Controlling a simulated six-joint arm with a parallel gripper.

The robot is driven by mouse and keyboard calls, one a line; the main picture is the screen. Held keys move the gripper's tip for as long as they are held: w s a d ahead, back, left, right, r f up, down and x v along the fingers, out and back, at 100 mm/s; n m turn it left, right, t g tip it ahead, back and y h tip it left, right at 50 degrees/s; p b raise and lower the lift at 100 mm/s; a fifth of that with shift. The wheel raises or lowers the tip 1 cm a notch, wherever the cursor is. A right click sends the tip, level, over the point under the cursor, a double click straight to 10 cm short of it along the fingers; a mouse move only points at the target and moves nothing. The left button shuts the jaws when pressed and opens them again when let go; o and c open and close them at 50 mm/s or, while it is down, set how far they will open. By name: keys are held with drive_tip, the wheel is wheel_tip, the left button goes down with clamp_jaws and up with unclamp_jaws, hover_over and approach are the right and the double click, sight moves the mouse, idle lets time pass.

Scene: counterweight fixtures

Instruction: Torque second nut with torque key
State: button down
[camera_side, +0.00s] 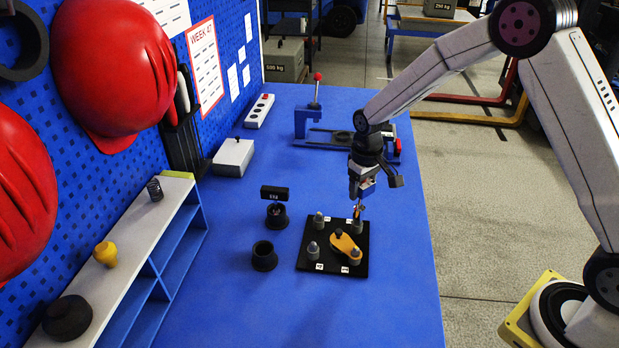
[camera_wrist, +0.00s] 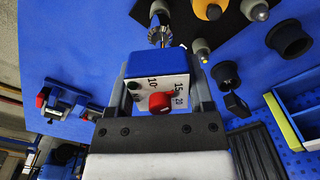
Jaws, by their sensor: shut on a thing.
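My gripper (camera_side: 362,188) is shut on the torque key, a blue block with a white dial face marked 10, 15 and 20 and a red knob. The torque key (camera_wrist: 155,68) fills the jaws in the wrist view. Its shaft points down, and its tip is at or just above the far right post (camera_side: 357,227) of the black plate (camera_side: 304,241); I cannot tell whether they touch. In the wrist view a toothed metal ring (camera_wrist: 160,13) shows at the key's tip. The nuts' numbers are too small to read.
Two black round holders (camera_side: 264,257) stand left of the plate, one with a small display (camera_side: 274,194). A blue clamp fixture (camera_side: 308,121) stands behind my gripper. A shelf (camera_side: 130,255) lines the left edge. The blue table in front of the plate is clear.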

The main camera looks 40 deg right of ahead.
drive_tip(key=shift+f, duration=1)
idle(1.0)
drive_tip(key=shift+m, duration=0.5)
drive_tip(key=shift+m, duration=4.5)
drive_tip(key=shift+r, duration=0.15)
drive_tip(key=shift+r, duration=1.8)
